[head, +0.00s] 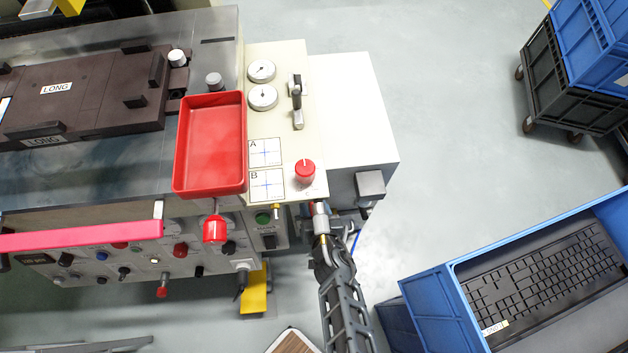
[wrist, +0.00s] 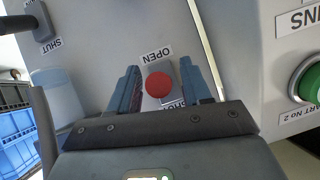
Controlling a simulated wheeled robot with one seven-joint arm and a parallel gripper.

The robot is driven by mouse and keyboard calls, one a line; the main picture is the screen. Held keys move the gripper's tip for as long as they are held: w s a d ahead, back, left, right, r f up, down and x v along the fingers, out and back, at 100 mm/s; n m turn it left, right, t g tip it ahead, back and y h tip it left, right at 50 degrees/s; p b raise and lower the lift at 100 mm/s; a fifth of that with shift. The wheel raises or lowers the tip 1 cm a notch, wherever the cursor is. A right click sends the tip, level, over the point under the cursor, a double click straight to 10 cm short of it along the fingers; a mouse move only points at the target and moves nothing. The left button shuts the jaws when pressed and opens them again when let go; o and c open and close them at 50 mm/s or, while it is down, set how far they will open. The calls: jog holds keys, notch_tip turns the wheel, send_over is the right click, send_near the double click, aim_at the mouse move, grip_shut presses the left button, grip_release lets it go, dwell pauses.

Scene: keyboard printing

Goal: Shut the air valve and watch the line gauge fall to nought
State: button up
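In the wrist view, a round red knob (wrist: 159,84) sits on the pale machine panel, below an OPEN label (wrist: 154,55). A second label beside it is partly hidden and seems to read SHUT. My gripper (wrist: 162,88) is open, its two blue-grey fingers on either side of the knob, with gaps showing; I cannot tell its depth around it. In the head view, my gripper (head: 320,213) is at the machine's front right edge and hides this knob. Two round gauges, an upper one (head: 262,71) and a lower one (head: 263,97), are on the machine top; their readings are too small to tell.
A red dial (head: 305,170) stands on the top near my gripper. A red tray (head: 210,147) lies to its left. A green button (wrist: 308,82) is right of the fingers in the wrist view. A blue crate (head: 432,310) with a keyboard stands at right.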

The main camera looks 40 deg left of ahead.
jog(key=p+v, duration=0.5)
jog(key=v, duration=0.3)
jog(key=shift+c, duration=0.3)
